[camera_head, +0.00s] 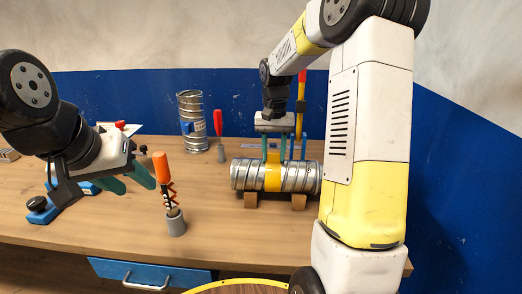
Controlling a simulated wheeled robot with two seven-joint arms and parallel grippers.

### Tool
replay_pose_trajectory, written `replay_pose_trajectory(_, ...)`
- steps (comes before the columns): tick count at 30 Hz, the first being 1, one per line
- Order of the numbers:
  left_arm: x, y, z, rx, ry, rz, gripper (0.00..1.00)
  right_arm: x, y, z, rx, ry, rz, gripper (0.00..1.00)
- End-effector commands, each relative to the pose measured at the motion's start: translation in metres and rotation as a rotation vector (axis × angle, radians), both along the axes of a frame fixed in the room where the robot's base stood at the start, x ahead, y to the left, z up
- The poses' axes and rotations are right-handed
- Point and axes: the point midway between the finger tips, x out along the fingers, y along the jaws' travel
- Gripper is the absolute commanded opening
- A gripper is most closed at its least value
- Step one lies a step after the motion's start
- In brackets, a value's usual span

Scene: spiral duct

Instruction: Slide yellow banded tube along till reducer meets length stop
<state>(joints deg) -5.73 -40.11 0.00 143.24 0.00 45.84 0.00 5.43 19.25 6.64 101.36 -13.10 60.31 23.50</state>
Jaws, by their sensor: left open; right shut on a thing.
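The yellow banded tube (298,179) is a silver spiral duct lying lengthwise left to right on wooden blocks. Its yellow band (272,177) is around the middle. My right gripper (274,158) comes down from above with its green fingers at the yellow band and is shut on the tube. My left gripper (141,181) is open and empty, well left of the tube, above the table. I cannot clearly make out the reducer or the length stop. My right arm hides what lies just beyond the tube's right end.
An orange-handled tool stands in a grey cup (176,223) near my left gripper. A blue clamp-like thing (42,209) lies at far left. At the back stand an upright silver duct (190,122) and a red-handled tool (218,124). The table's (120,228) front middle is clear.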

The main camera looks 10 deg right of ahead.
Motion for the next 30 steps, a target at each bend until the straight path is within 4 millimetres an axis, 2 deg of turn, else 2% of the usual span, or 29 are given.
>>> replay_pose_trajectory(30,0.000,0.000,0.000,0.000,0.000,0.000,0.45,-0.007,-0.024,0.001,-0.001,-0.002,-0.001,0.00)
